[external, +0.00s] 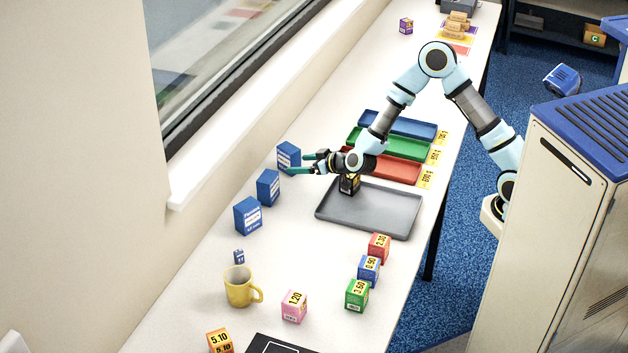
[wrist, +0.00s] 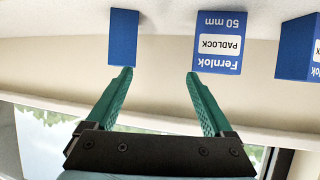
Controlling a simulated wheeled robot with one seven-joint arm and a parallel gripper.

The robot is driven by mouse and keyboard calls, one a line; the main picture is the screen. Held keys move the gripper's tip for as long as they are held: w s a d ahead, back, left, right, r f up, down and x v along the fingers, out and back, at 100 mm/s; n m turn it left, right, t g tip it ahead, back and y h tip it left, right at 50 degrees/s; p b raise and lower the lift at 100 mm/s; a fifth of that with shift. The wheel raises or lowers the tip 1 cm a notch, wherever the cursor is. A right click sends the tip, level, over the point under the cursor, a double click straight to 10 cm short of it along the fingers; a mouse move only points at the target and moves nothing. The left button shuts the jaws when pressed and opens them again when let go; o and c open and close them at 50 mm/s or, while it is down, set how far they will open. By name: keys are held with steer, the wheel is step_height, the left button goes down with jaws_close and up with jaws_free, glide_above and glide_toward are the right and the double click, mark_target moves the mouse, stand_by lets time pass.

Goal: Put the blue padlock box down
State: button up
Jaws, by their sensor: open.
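Three blue boxes stand upright in a row along the wall side of the table: a far one (external: 289,157), a middle one (external: 268,187) and a near one (external: 248,216). In the wrist view, which is upside down, a box (wrist: 221,45) reads "Fernlok PADLOCK 50 mm"; a plain blue face (wrist: 123,38) shows left of it and part of another box (wrist: 298,48) at the right edge. My gripper (external: 298,163) is open, its green fingers pointing at the wall beside the far box. Nothing shows between the fingertips (wrist: 158,72); I cannot tell whether they touch a box.
Blue, green and red trays (external: 398,124) lie behind. A yellow mug (external: 239,287), a tiny blue box (external: 239,256) and several priced boxes stand nearer. The window wall (external: 220,165) borders the table.

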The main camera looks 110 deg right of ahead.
steer(key=w+a+n+t+y, duration=0.15)
steer(key=a+n+y, duration=0.25)
steer(key=a, duration=1)
steer(key=w+a+n+y, duration=0.2)
steer(key=a+n+y, duration=0.15)
steer(key=a, duration=0.95)
steer(key=s+a+r+n+g+y, duration=0.2)
steer(key=s+a+g, duration=0.4)
steer(key=s+a, duration=1)
steer(key=s+n+y, duration=0.1)
steer(key=s, duration=0.2)
steer(key=shift+s, duration=0.25)
steer(key=shift+g+y, duration=0.25)
steer(key=shift+o, duration=0.9)
steer(key=shift+w, duration=0.1)
